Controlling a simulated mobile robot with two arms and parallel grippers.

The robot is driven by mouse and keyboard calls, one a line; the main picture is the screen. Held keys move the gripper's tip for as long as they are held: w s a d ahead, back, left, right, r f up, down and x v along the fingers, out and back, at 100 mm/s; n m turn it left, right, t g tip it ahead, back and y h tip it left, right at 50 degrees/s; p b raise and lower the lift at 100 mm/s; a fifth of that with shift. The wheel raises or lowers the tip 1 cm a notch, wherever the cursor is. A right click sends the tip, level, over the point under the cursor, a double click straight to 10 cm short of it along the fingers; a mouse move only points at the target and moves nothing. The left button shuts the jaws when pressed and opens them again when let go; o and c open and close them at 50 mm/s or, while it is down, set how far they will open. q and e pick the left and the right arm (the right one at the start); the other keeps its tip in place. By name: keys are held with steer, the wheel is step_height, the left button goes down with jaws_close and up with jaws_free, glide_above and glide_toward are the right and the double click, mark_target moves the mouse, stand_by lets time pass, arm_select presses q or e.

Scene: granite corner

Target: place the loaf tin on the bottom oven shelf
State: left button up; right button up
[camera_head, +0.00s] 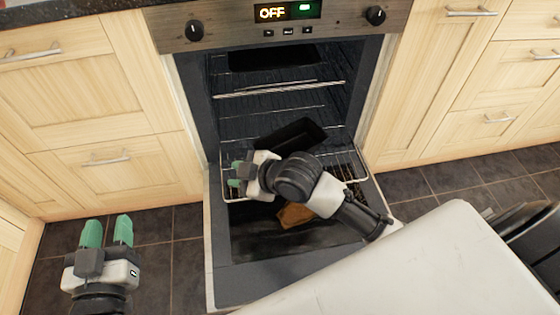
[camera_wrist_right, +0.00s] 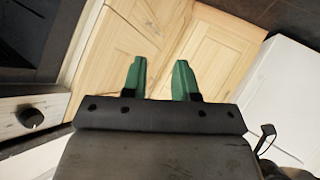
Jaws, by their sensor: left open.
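The dark loaf tin (camera_head: 292,135) is inside the open oven, at the lower pulled-out wire shelf (camera_head: 350,158), turned at an angle. It seems to rest on that shelf, but my right arm hides its near side. My right gripper (camera_head: 235,175) is in front of the tin, to its left, over the shelf's left front. Its green fingers also show in the right wrist view (camera_wrist_right: 160,80), spread apart with nothing between them. My left gripper (camera_head: 107,232) is open and empty, low over the floor left of the oven door.
The oven door (camera_head: 222,277) is folded down, with a brown patch (camera_head: 295,215) on it that I cannot identify. Another dark pan (camera_head: 270,57) is high in the oven. An upper wire shelf (camera_head: 280,90) crosses the middle. Wooden cabinets (camera_head: 90,95) flank the oven.

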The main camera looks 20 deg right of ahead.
steer(key=s+d+r+m+t+h, duration=0.3)
steer(key=s+d+r+m+t, duration=0.3)
steer(key=s+r+m+t, duration=0.2)
steer(key=r+m, duration=0.1)
steer(key=m, duration=0.1)
steer(key=shift+r+m, duration=0.25)
steer(key=shift+m, duration=0.05)
